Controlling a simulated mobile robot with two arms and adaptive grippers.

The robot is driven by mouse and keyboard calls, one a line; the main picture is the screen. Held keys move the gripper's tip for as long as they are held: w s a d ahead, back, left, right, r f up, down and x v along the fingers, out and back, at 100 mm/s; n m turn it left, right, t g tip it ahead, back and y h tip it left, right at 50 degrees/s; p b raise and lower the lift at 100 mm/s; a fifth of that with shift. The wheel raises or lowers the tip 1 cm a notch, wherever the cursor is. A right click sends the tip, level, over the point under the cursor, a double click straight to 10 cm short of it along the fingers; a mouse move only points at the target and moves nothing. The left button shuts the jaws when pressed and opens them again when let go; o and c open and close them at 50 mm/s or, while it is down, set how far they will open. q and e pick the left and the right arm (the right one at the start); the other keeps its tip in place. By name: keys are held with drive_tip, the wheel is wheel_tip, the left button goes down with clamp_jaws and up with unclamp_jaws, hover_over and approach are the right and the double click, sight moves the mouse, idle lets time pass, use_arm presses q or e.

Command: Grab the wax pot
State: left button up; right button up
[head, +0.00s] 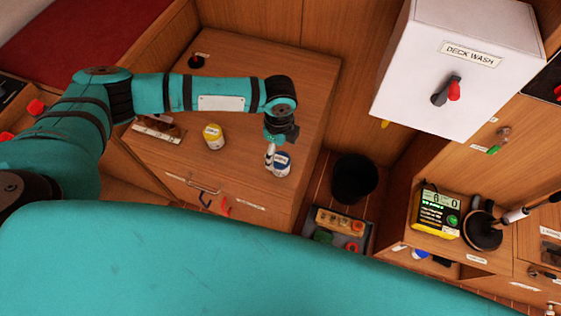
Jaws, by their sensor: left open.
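Two small pots stand on the wooden cabinet top (250,75). One is a yellow pot (213,136) with a pale label. The other is a blue and white pot (280,165) near the front right corner. The labels are too small to read, so I cannot tell which is the wax pot. My left gripper (271,153) points down at the left edge of the blue and white pot. It is open, and its fingers partly overlap the pot's edge in the picture. I cannot tell if they touch it. My right gripper is out of view.
A black bin (354,178) and a tray of coloured items (341,228) are on the floor to the right. A white deck wash box (456,65) hangs at upper right. A small black knob-like item (196,61) is at the cabinet's back left.

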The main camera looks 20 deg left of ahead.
sight(281, 159)
use_arm(q)
drive_tip(key=f, duration=0.5)
drive_tip(key=f+p, duration=0.1)
drive_tip(key=f, duration=0.1)
drive_tip(key=shift+w+d+f, duration=0.15)
drive_tip(key=shift+d+f, duration=0.1)
drive_tip(key=shift+f, duration=0.1)
drive_tip(key=c, duration=1.3)
